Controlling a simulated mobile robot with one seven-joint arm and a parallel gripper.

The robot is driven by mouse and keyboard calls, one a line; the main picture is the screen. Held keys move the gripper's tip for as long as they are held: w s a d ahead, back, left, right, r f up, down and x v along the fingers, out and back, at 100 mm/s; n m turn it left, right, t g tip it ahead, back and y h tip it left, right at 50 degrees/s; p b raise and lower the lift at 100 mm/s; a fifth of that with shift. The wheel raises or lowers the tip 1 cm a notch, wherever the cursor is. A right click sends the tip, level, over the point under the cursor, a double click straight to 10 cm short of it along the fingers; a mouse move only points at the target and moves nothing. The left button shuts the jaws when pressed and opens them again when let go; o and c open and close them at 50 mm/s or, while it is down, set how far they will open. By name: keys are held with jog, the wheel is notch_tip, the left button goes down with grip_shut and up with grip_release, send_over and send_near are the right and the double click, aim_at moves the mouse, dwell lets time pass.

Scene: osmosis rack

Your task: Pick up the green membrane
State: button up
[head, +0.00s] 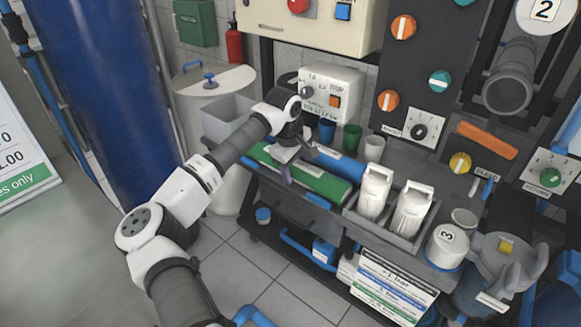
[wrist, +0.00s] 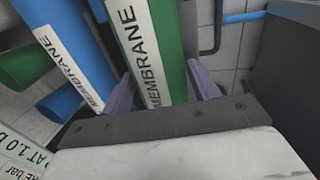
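The green membrane (head: 325,184) is a long green tube lying along the front of the rack's worktop in the head view. In the wrist view the green membrane (wrist: 168,35) runs between my two purple fingers, its white label facing the camera. My gripper (head: 289,168) is over the tube's left-middle part in the head view. In the wrist view my gripper (wrist: 162,82) is open, with one finger on each side of the tube. I cannot tell whether the fingers touch it. The fingertips are partly hidden.
A blue membrane (head: 338,162) lies parallel, just behind the green one; its label also shows in the wrist view (wrist: 72,62). Blue (head: 327,131), green (head: 351,138) and white (head: 374,148) cups stand behind. White canisters (head: 375,193) in a tray are at right; a grey bin (head: 225,120) is at left.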

jog(key=c, duration=0.7)
jog(key=shift+o, duration=0.2)
jog(key=shift+r, duration=0.1)
